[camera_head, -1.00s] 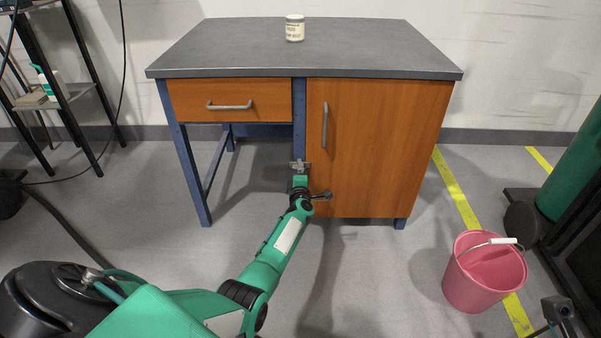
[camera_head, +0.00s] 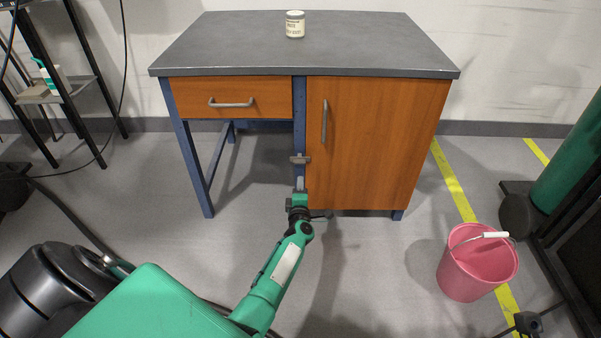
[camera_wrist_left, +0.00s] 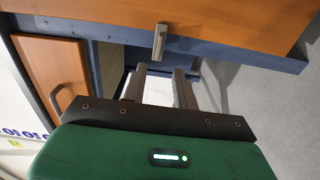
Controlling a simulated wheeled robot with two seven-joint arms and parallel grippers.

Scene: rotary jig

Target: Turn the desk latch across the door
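The latch (camera_head: 300,159) is a small grey bar on the desk's blue post, left of the orange door (camera_head: 375,150). It lies level across the post, and its right end overlaps the door's left edge. In the left wrist view the latch (camera_wrist_left: 159,42) crosses the blue strip onto the orange panel. My left gripper (camera_head: 300,184) is just below and in front of the latch, apart from it. In the wrist view its two fingers (camera_wrist_left: 161,74) are spread with nothing between them. The door looks closed. My right gripper is not seen.
The desk (camera_head: 310,50) carries a jar (camera_head: 295,24) and has a drawer (camera_head: 230,98) at left. A pink bucket (camera_head: 470,275) stands on the floor at right. A black shelf rack (camera_head: 65,95) stands at far left. Floor before the desk is otherwise clear.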

